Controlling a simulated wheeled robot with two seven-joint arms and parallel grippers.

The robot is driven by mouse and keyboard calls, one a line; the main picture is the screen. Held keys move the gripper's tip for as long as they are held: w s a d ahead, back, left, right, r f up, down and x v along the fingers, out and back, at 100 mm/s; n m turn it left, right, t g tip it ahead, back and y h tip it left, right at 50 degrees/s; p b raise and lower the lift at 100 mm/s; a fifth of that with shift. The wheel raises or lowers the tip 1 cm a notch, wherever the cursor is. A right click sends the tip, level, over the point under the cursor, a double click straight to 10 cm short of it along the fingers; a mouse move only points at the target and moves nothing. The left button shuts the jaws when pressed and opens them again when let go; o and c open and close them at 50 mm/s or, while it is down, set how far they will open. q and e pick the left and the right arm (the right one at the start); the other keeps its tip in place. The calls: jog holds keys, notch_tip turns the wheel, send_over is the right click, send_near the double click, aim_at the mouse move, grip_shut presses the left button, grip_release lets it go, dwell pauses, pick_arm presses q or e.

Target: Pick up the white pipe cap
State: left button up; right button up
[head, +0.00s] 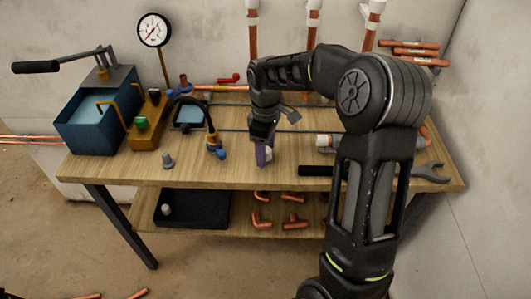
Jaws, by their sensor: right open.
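The fingers, with a purplish pad showing, are right beside the cap in the picture. I cannot tell whether they touch it or straddle it. The right gripper is open. My left gripper is not in view.
A blue tank pump (95,122) and a gauge (154,30) stand at the left. A blue-and-brass torch (216,148) and a grey plug (168,161) are left of the gripper. A wrench (430,173) lies right. Copper elbows (262,196) lie on the lower shelf.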

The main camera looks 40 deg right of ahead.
jog(key=shift+c, duration=0.5)
jog(key=c, duration=1)
jog(key=shift+r, duration=0.1)
notch_tip(320, 180, up, 10)
jog(key=shift+f, duration=0.1)
jog(key=shift+r+p, duration=2.15)
jog(key=shift+r, duration=0.4)
